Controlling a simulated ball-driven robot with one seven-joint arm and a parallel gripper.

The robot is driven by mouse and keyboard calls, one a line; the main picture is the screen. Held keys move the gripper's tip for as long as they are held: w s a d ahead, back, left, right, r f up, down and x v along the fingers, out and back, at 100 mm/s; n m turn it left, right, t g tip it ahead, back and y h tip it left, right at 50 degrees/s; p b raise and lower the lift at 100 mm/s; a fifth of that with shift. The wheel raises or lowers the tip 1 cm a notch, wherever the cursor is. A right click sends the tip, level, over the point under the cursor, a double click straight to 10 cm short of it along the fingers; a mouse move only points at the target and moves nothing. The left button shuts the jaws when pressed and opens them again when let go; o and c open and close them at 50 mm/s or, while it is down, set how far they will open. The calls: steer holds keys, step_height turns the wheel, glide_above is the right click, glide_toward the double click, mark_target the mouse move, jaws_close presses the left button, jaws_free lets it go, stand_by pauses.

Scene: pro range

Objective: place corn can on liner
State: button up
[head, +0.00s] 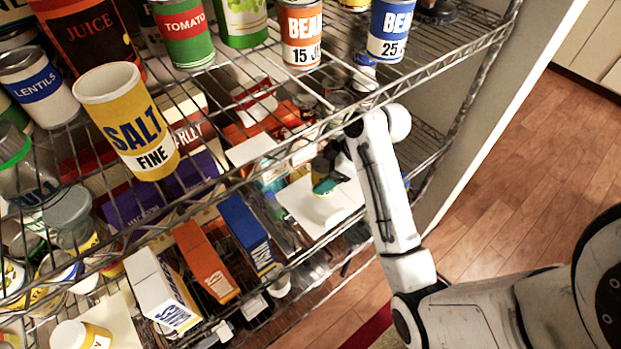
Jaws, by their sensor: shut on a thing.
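My gripper (331,172) reaches in over the middle shelf of the wire rack, below the top shelf's front edge. It is shut on a small green and yellow can, the corn can (325,186), of which only part shows. The can is over a white square liner (316,212) on that shelf. I cannot tell whether the can touches the liner. My fingers are small and partly hidden by my wrist and the top shelf's wires.
Left of the liner stand a blue box (246,234), an orange box (206,262) and a white box (162,290). The top shelf above carries a salt canister (128,122), a tomato can (184,32) and bean cans (301,34). The wooden floor (500,180) at right is clear.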

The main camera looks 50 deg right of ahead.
steer(key=shift+w+r+p+x, duration=0.1)
steer(key=shift+w+p+x, duration=0.1)
steer(key=shift+x, duration=0.95)
steer(key=shift+w+r+p+x, duration=0.1)
steer(key=shift+p+x, duration=0.1)
steer(key=shift+x, duration=1)
steer(key=shift+a, duration=0.2)
steer(key=shift+f, duration=0.2)
steer(key=o, duration=1.3)
steer(key=shift+o, duration=0.2)
steer(key=shift+r, duration=0.1)
